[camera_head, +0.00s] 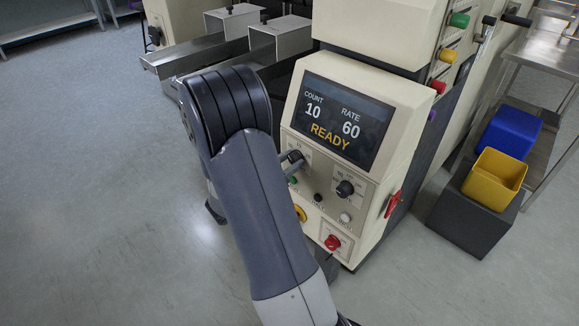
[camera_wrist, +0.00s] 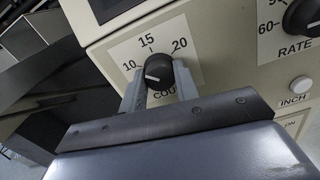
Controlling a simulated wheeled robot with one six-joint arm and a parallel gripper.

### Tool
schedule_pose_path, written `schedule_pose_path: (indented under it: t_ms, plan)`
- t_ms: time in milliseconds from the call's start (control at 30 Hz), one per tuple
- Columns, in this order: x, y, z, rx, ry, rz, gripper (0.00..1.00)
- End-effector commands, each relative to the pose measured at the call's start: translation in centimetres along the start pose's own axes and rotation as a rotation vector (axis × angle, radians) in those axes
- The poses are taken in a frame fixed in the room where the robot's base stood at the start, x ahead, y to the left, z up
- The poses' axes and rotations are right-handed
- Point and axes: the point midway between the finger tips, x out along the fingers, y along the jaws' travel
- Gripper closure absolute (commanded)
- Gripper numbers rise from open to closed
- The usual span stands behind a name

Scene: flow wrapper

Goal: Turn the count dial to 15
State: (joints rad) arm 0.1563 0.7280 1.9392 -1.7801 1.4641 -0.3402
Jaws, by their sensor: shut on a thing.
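The count dial (camera_wrist: 158,70) is a black round knob on a white plate marked 10, 15 and 20 in the wrist view. Its white pointer mark is turned to the left, toward the 10 side. My gripper (camera_wrist: 157,80) is shut on the dial, one grey finger on each side of the knob. The display (camera_head: 341,119) reads COUNT 10, RATE 60 and READY.
The rate dial (camera_head: 345,188) sits right of the count dial, with a white INCH button (camera_wrist: 300,84) below it. A red knob (camera_head: 333,242) is lower on the panel and a red handle (camera_head: 393,204) is on its right side. Open floor lies to the left.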

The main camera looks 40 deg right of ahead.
Motion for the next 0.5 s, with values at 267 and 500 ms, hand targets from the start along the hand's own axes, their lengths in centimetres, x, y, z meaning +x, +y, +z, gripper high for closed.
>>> schedule_pose_path:
  t_ms: [267, 500]
  plan:
    - [0.0, -0.1, -0.58, 0.266, -0.001, 0.0, 0.93]
    - [0.0, -0.11, -0.59, 0.484, -0.001, 0.001, 0.93]
